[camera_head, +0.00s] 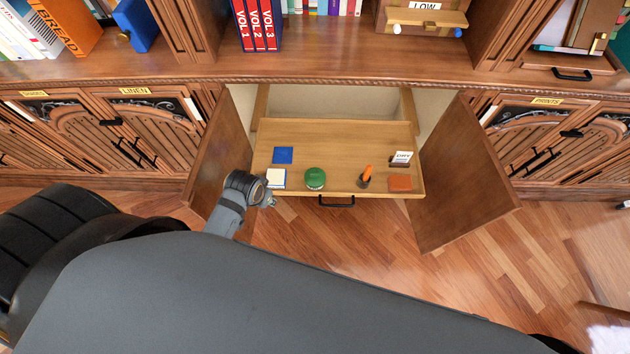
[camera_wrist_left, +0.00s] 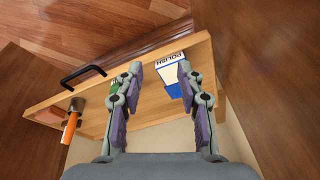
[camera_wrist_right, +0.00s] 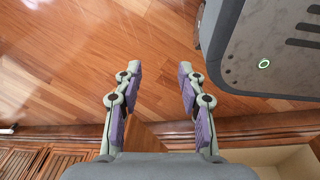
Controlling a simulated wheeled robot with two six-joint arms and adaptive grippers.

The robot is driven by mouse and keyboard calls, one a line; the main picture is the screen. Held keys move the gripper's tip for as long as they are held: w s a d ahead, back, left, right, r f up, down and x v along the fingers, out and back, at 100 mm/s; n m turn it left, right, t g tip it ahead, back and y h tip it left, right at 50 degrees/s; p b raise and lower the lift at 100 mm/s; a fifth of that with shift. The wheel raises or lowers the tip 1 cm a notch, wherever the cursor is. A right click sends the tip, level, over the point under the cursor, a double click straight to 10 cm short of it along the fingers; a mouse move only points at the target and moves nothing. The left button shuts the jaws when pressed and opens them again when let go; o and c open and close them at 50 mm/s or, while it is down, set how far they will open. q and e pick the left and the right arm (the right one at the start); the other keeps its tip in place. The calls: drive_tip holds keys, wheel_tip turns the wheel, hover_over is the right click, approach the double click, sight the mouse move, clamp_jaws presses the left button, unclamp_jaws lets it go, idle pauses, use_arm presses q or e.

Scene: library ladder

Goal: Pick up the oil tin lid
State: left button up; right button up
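A round green tin with a darker green top (camera_head: 315,178) stands near the front edge of the pulled-out wooden drawer; no label on it reads as oil, so I cannot tell whether its top is the lid. Part of it shows behind a finger in the left wrist view (camera_wrist_left: 114,87). My left gripper (camera_head: 268,198) is at the drawer's front left corner, left of the green tin. It is open and empty (camera_wrist_left: 160,69), with a white and blue POLISH box (camera_wrist_left: 170,70) beyond its fingertips. My right gripper (camera_wrist_right: 160,68) is open and empty above the floor.
The drawer (camera_head: 340,140) also holds a blue square (camera_head: 283,155), an orange-handled tool (camera_head: 366,174), a reddish-brown block (camera_head: 400,183) and a small white card (camera_head: 401,157). Open cabinet doors stand left (camera_head: 219,155) and right (camera_head: 465,180). A black handle (camera_head: 337,203) projects in front.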

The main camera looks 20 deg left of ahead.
use_arm(q)
drive_tip(key=w+d+r+m+b, duration=0.2)
drive_tip(key=w+m, duration=0.1)
drive_tip(key=w, duration=0.1)
drive_tip(key=m+g+h+b, duration=0.2)
drive_tip(key=m+h, duration=0.1)
drive_tip(key=m, duration=0.7)
hover_over(315, 174)
drive_tip(key=x, duration=0.4)
drive_tip(key=a+x, duration=0.1)
drive_tip(key=x, duration=0.1)
drive_tip(key=shift+s+f, duration=0.25)
drive_tip(key=f, duration=0.2)
drive_tip(key=f+b, duration=0.1)
drive_tip(key=f, duration=0.2)
drive_tip(key=shift+a+f, duration=0.1)
drive_tip(key=shift+a, duration=0.1)
clamp_jaws()
use_arm(e)
wheel_tip(315, 174, down, 6)
drive_tip(key=s, duration=0.2)
drive_tip(key=shift+f, duration=0.25)
